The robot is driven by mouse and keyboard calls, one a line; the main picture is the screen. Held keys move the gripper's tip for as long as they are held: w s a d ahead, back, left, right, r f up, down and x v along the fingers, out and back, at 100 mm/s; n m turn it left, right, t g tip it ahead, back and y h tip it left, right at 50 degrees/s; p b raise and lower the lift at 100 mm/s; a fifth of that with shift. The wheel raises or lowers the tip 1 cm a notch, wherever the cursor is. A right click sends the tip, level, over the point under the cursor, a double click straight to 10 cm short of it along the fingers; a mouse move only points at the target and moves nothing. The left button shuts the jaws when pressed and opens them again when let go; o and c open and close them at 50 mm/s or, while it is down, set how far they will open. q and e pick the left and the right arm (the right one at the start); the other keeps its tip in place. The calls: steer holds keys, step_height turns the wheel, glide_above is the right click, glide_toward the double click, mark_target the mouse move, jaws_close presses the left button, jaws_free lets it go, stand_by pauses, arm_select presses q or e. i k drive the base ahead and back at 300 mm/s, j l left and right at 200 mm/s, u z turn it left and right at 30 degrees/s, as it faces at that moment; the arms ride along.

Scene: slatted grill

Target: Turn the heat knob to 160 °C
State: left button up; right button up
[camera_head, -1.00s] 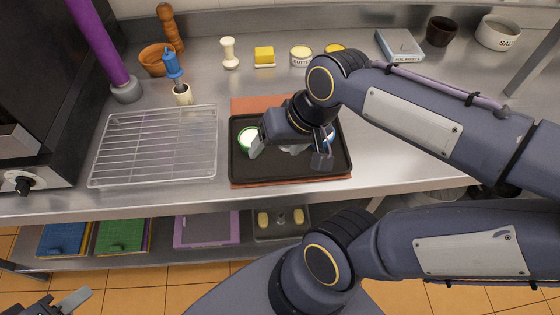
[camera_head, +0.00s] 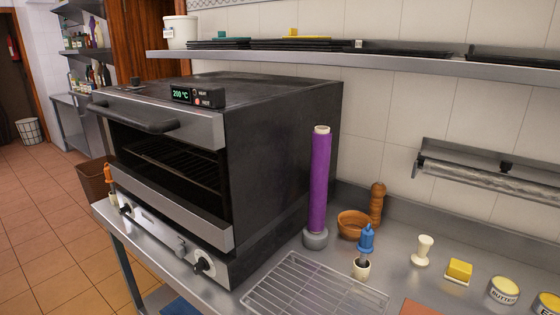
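The oven (camera_head: 290,150) stands at the left of the counter. The display (camera_head: 180,95) on its top front edge reads 200 °C in green, with small white lettering and a red mark beside it. A black knob (camera_head: 203,265) with a pale pointer sits at the right end of the lower front panel. Another dark knob (camera_head: 126,208) sits near the panel's left end. Their markings are too small to read, so I cannot tell which one sets the heat. Neither of my grippers is in view.
A wire rack (camera_head: 315,290) lies on the counter right of the oven. A purple roll (camera_head: 319,185) stands upright beside the oven. A wooden bowl (camera_head: 353,224), a blue-handled tool (camera_head: 366,240) and a yellow block (camera_head: 459,270) stand farther right.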

mark_target(127, 208)
steer(key=u, duration=1.3)
